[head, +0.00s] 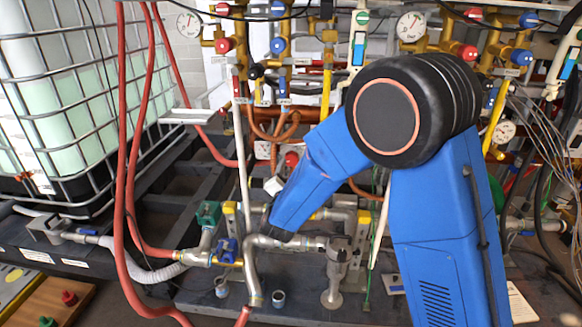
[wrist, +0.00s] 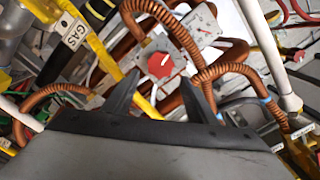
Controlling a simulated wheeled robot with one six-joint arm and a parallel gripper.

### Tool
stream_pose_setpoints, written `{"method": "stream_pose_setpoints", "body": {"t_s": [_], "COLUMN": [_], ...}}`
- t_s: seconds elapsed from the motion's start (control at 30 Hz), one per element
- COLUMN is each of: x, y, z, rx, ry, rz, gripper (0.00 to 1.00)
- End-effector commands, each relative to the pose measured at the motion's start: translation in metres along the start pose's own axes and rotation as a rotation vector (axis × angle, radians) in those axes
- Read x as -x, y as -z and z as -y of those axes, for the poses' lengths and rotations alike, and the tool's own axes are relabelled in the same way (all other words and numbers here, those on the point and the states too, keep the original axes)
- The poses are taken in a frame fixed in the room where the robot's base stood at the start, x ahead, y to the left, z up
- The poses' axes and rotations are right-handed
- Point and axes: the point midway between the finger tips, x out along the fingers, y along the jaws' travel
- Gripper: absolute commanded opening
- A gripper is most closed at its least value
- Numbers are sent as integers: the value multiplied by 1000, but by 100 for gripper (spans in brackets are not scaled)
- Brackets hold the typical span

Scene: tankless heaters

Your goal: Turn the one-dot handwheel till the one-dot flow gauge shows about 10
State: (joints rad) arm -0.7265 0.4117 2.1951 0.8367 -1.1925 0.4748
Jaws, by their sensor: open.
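My gripper (wrist: 160,82) is open and empty in the wrist view. Its dark fingers stand either side of a red knob (wrist: 160,64) with a pale mark, on a grey plate; the knob looks beyond the fingertips. In the head view a red knob (head: 291,160) shows just above the end of my blue arm. Round white dial gauges show at the upper left (head: 188,24), the upper right (head: 410,26) and the right (head: 505,130). No dot markings are legible, so I cannot tell which handwheel or gauge is the one-dot one. The dial readings are too small to read.
Copper coils (wrist: 165,25) and yellow pipes (wrist: 112,65) crowd round the fingers. A white pipe (wrist: 268,50) stands at the right. In the head view, red hoses (head: 121,150) hang at left beside a caged tank (head: 60,120). A green wheel (head: 497,195) is partly hidden by my arm.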

Motion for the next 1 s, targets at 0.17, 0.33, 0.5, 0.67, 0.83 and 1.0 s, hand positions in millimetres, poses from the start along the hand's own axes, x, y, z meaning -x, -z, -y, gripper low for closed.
{"method": "stream_pose_setpoints", "body": {"t_s": [0.17, 0.33, 0.5, 0.67, 0.83, 1.0], "x": [37, 69, 90, 100, 102, 102], "y": [-1, -1, -1, 0, 0, 0], "z": [1, 1, 0, 0, -1, -1], "rx": [1, 1, 1, 1, 1, 1], "ry": [2, 2, 1, 0, 0, 0], "rz": [3, 2, 2, 0, 0, 0], "gripper": [52, 52, 52, 52, 52, 52]}}
